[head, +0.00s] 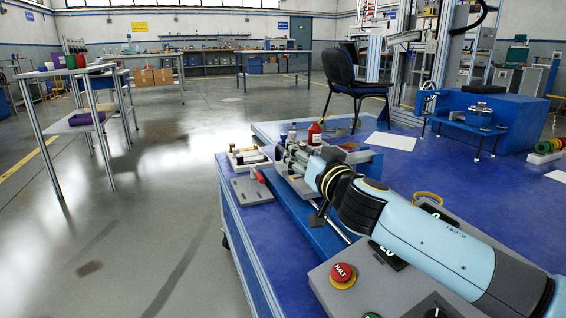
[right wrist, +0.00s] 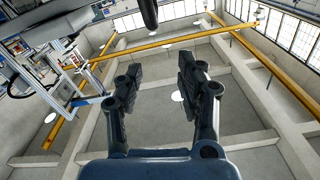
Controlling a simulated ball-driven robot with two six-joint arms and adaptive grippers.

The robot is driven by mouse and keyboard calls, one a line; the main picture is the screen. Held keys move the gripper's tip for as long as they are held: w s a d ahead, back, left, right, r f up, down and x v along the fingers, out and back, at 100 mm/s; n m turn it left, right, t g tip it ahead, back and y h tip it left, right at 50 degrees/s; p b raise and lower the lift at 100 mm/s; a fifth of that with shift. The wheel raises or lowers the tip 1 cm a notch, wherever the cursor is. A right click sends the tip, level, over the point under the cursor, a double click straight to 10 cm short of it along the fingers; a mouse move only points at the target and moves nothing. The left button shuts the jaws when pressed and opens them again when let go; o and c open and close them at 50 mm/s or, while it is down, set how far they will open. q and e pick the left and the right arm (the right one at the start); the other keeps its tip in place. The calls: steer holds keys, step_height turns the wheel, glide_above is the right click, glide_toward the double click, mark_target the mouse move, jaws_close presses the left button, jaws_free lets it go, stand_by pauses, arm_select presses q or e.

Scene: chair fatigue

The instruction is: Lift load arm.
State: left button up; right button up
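The test rig (head: 437,50) is a tall aluminium frame at the back right in the head view. A dark blue chair (head: 354,88) stands beside it. A pale horizontal bar (head: 407,37) juts left from the rig above the chair; I cannot tell whether it is the load arm. My right gripper (head: 292,155) reaches over the near blue table, far from the rig. In the right wrist view my right gripper (right wrist: 160,66) has its fingers apart, with nothing between them. A rounded black part (right wrist: 148,12) shows above them. My left gripper is not in view.
The blue table (head: 240,205) carries a red HALT button (head: 343,272) on a grey console, a red bottle (head: 314,134) and a small tray (head: 249,158). A blue block (head: 475,112) stands behind. Steel-legged tables (head: 92,110) stand at left. The floor between is clear.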

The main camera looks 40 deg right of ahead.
mark_target(284, 149)
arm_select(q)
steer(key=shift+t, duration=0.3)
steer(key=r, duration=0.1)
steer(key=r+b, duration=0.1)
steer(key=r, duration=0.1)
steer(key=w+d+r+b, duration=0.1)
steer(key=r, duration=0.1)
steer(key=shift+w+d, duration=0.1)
arm_select(e)
steer(key=w+f, duration=0.1)
steer(key=w, duration=0.2)
steer(key=w+d+f, duration=0.1)
steer(key=w, duration=0.3)
steer(key=w+d+f, duration=0.1)
steer(key=w, duration=0.2)
steer(key=shift+w+d+f, duration=0.2)
steer(key=shift+d+f, duration=0.05)
steer(key=shift+f, duration=0.1)
steer(key=shift+c, duration=0.5)
jaws_close()
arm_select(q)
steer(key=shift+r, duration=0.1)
